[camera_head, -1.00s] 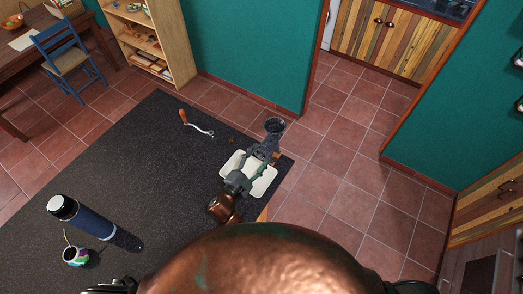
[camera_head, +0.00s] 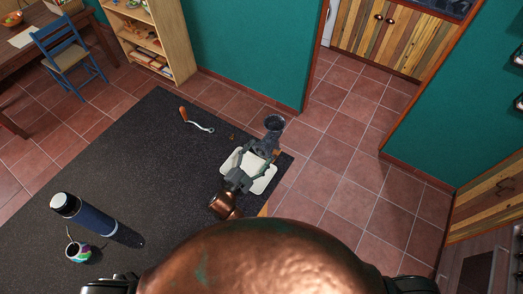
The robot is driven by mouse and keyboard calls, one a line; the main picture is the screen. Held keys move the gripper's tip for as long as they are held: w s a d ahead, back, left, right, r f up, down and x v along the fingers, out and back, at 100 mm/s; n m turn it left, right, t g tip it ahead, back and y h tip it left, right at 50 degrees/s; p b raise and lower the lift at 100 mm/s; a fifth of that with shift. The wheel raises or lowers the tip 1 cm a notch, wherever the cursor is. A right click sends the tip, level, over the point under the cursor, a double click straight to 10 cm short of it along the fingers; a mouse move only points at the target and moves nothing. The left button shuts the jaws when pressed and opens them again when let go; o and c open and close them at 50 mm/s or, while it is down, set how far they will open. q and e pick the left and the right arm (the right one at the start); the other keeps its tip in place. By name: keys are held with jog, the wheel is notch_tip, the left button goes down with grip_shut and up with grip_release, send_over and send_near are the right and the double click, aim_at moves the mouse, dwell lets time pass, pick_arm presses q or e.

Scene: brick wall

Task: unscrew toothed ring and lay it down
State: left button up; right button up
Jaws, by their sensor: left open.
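A dark grey grinder (camera_head: 270,136) with a flared funnel top stands at the right end of the dark table, by a white tray (camera_head: 265,185). My left gripper (camera_head: 259,161) is open over the tray, close to the lower part of the grinder. Its two fingers are spread, and the white tray shows between them. I cannot make out a separate toothed ring; the gripper partly covers the grinder's near side. I cannot tell whether the fingers touch the grinder. My right gripper is not in view.
A crank with an orange-brown handle (camera_head: 183,114) lies left of the grinder. A tiny brown piece (camera_head: 232,137) lies between them. A dark blue flask (camera_head: 92,217) and a colourful cup (camera_head: 77,252) are at the left. The table's middle is clear.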

pick_arm(q)
jog(key=shift+p+v, duration=0.6)
jog(key=shift+v, duration=0.85)
jog(key=p+v, duration=0.1)
jog(key=v, duration=0.2)
jog(key=m+b, duration=0.3)
jog(key=m, duration=0.3)
jog(key=m+b, duration=0.4)
jog(key=m, duration=0.2)
jog(key=s+m+b, duration=0.1)
jog(key=m+b, duration=0.2)
jog(key=m, duration=0.3)
jog(key=shift+a+b, duration=0.35)
jog(key=shift+b, duration=0.05)
